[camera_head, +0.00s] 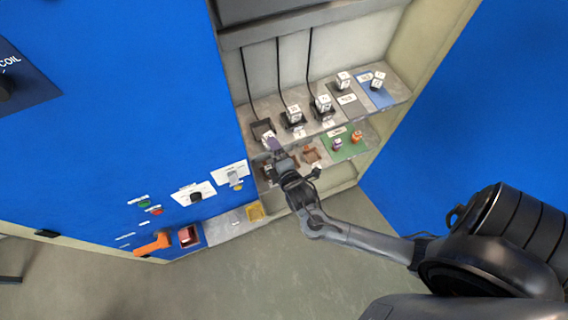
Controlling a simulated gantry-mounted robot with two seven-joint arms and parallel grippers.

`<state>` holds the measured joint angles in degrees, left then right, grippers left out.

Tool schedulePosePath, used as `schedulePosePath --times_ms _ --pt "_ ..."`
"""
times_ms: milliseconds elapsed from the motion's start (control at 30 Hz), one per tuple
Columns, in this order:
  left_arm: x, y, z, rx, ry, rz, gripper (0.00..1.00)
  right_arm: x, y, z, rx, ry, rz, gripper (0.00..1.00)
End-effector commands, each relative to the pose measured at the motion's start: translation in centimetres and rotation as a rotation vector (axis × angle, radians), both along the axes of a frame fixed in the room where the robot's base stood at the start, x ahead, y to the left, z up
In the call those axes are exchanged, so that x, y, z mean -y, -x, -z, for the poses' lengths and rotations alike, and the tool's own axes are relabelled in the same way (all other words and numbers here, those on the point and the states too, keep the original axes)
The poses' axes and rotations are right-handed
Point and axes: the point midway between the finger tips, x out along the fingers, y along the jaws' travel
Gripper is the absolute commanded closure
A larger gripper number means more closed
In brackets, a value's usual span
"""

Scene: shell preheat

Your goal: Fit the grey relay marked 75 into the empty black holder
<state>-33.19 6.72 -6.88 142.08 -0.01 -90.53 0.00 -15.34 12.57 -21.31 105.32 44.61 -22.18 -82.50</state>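A black holder (261,127) with a black cable stands at the left end of the upper shelf. A pale, tilted block with a purple part (275,144) is at the holder's front edge. It may be the grey relay; its mark is too small to read. My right gripper (278,154) reaches in from the right, and its fingertips are right at the purple part. I cannot tell whether they are closed on it, or whether the block sits in the holder or above it. My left gripper is not in view.
Two white cubes (294,115) (323,102) sit in cabled black holders to the right. Further right are a cube (343,80) and another on a blue mat (388,97). The lower shelf has brown holders (311,155) and a green mat (349,151) with small purple and orange pieces.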

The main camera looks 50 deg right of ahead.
Motion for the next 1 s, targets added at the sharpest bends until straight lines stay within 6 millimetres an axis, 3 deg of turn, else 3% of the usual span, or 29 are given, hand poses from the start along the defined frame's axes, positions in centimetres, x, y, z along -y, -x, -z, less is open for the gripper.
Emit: schedulePosePath --times_ms 300,567,767,1000 --pt "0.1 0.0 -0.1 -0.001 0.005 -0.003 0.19 -2.1 4.8 -1.9 0.000 -0.002 0.001 0.00" --pt "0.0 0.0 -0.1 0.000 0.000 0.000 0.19 -3.3 6.4 -2.5 -0.011 -0.089 0.002 0.00" --pt "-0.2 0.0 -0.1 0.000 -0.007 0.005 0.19 -5.9 7.2 -2.2 -0.103 -0.485 0.039 0.00" --pt "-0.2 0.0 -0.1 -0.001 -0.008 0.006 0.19 -8.7 11.7 -3.0 -0.344 -0.953 0.262 0.00"
